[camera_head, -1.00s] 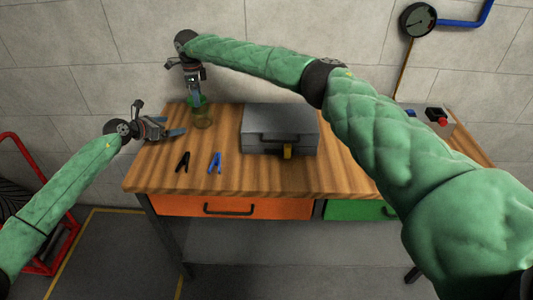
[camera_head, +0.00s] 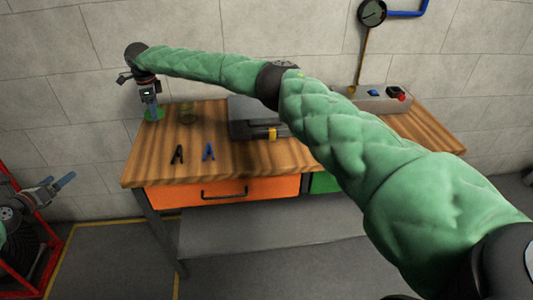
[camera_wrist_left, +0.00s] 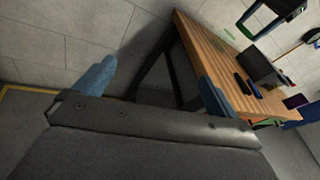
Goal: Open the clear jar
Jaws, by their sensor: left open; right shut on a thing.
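The clear jar (camera_head: 187,113) stands upright at the back left of the wooden table, its top uncovered. My right gripper (camera_head: 152,108) is shut on the green lid (camera_head: 154,116), apart from the jar and to its left, near the table's back left corner. I cannot tell whether the lid touches the table in the head view; in the left wrist view the lid (camera_wrist_left: 247,33) hangs above the tabletop. My left gripper (camera_head: 60,186) is open and empty, left of the table and away from the jar. Its blue fingertips (camera_wrist_left: 155,85) are spread wide in the left wrist view.
A grey case (camera_head: 245,118) stands right of the jar, partly behind my right arm. A control box (camera_head: 385,99) stands at the back right. A red frame (camera_head: 40,240) is at left.

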